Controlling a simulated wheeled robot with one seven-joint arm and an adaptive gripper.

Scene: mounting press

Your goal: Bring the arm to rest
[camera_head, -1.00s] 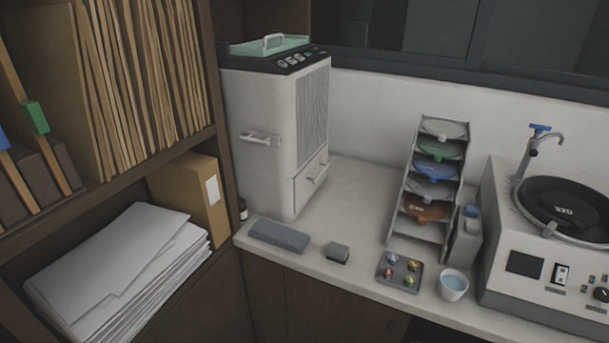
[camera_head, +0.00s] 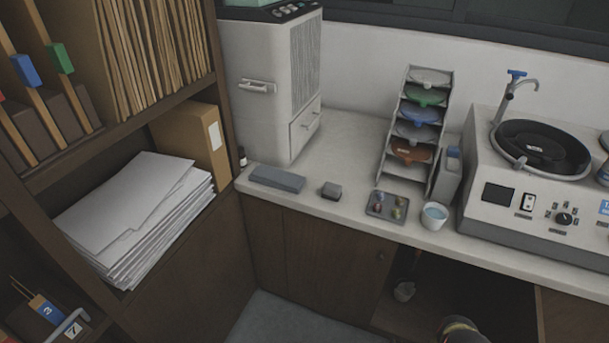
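Part of my arm shows at the bottom edge of the head view, right of the middle, as a small dark rounded piece. It is in front of the open space under the counter and below the worktop. My gripper is not in the picture, so its state is hidden.
A pale counter (camera_head: 340,216) runs along the wall. It bears a white cabinet machine (camera_head: 262,110), a disc rack (camera_head: 440,95), a small tray (camera_head: 374,209), a cup (camera_head: 434,216) and a polishing machine (camera_head: 510,231). Shelves with a paper stack (camera_head: 135,205) stand left. Grey floor (camera_head: 290,322) shows below.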

